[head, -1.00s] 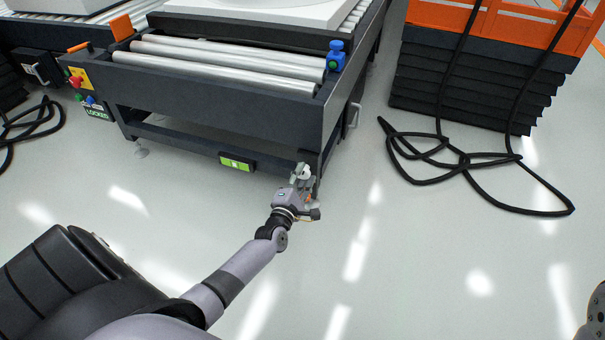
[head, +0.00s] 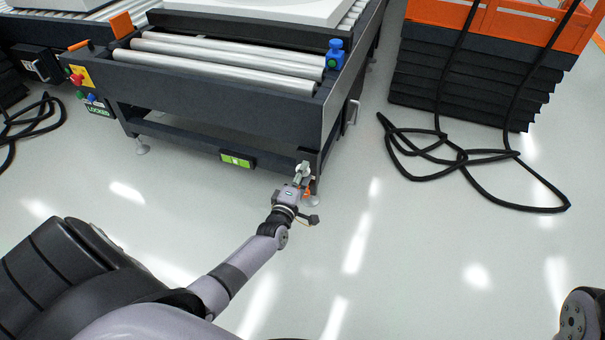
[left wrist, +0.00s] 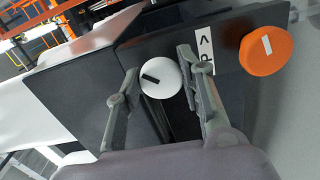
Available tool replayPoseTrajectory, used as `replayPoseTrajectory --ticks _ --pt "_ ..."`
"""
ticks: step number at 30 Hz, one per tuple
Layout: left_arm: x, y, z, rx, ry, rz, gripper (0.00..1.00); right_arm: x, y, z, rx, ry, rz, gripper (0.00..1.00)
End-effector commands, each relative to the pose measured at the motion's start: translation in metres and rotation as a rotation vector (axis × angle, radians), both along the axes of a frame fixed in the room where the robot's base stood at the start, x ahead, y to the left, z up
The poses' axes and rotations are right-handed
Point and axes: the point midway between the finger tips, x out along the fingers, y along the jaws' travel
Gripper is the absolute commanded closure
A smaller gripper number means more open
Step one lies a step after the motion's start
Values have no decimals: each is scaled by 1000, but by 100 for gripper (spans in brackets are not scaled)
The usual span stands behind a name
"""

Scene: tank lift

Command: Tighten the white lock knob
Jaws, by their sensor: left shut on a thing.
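The white lock knob (left wrist: 160,83) is a round white disc with a short black mark on its face. In the left wrist view it sits between the two fingers of my left gripper (left wrist: 158,66), which is shut on it. In the head view my left gripper (head: 303,172) is at the lower right corner leg of the dark roller conveyor (head: 230,88). The knob is small and largely covered by the fingers there. My right gripper is out of view.
An orange round knob (left wrist: 264,51) is right of the white one, beside a white label (left wrist: 204,50). A green-lit box (head: 237,160) is on the conveyor's lower rail. A black cable (head: 425,178) lies on the floor at right. Open floor surrounds my arm.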

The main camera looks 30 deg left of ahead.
Motion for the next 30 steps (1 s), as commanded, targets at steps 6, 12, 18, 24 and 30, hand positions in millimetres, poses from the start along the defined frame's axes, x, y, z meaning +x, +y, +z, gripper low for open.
replayPoseTrajectory --ticks 6,12,18,24,30 --pt "1 0 0 0 0 0 93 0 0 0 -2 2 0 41" --pt "1 0 0 -1 0 0 57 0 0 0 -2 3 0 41" --pt "0 0 0 -1 0 0 44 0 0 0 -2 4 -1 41" --pt "0 0 0 -1 0 0 44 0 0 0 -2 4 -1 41" --pt "-8 -2 -1 -1 1 -1 44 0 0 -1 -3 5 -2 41"
